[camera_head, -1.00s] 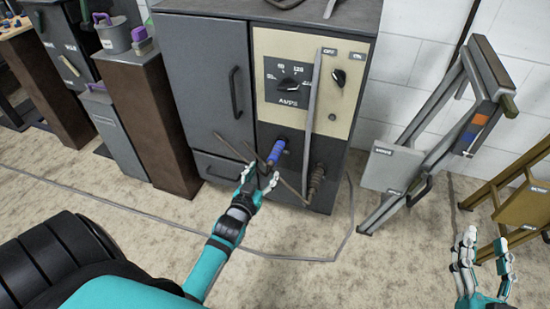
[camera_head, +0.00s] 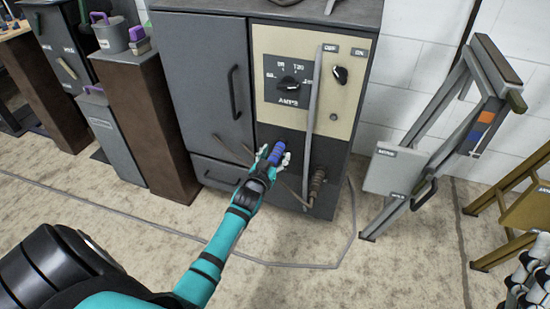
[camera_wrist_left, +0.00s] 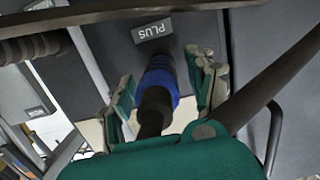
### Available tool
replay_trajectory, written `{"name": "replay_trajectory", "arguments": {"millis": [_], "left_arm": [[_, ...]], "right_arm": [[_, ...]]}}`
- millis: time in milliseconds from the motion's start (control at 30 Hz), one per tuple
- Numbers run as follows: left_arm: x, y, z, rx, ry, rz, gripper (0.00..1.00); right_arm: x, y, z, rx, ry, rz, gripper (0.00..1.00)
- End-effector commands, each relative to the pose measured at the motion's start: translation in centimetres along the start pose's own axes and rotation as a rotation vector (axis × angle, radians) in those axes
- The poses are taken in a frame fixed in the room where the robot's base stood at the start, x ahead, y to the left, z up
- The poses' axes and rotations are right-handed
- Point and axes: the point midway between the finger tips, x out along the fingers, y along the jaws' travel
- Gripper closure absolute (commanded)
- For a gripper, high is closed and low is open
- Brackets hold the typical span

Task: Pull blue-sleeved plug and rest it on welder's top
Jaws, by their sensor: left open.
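The blue-sleeved plug (camera_head: 277,153) sticks out of the lower front of the grey welder (camera_head: 204,80). It also shows in the left wrist view (camera_wrist_left: 160,75), below a label reading PLUS, with a dark rear end towards me. My left gripper (camera_head: 272,158) is at the plug, with its fingers open on either side of the blue sleeve (camera_wrist_left: 165,90). I cannot tell whether a finger touches it. The welder's top (camera_head: 330,12) shows at the upper edge of the head view. My right gripper (camera_head: 528,280) is at the lower right edge, partly cut off.
A second, brown-sleeved plug (camera_head: 317,182) with a cable sits right of the blue one. A grey folding stand (camera_head: 440,130) is at right, and brown pedestals (camera_head: 150,125) stand at left. Cable lies on the floor.

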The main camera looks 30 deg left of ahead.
Motion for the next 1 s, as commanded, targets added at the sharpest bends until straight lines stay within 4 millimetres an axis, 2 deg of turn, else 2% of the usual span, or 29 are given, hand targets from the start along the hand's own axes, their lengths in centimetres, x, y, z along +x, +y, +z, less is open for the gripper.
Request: {"name": "replay_trajectory", "arguments": {"millis": [267, 733, 767, 800, 1000], "left_arm": [[0.1, 0.01, -0.06, 0.0, 0.001, 0.0, 0.43], [0.08, 0.02, -0.05, 0.0, 0.001, 0.0, 1.0], [0.08, 0.02, -0.05, 0.0, 0.001, 0.0, 1.0], [0.08, 0.02, -0.05, 0.0, 0.001, 0.0, 0.72], [0.08, 0.02, -0.04, 0.0, 0.001, 0.0, 0.98]], "right_arm": [[0.0, -0.02, -0.2, 0.001, 0.011, 0.0, 0.6], [0.02, -0.01, -0.21, 0.0, 0.01, 0.0, 0.6], [0.02, -0.01, -0.21, 0.0, 0.01, 0.0, 0.6], [0.02, -0.01, -0.21, 0.0, 0.01, 0.0, 0.6], [0.02, -0.01, -0.2, 0.0, 0.01, 0.0, 0.6]]}}
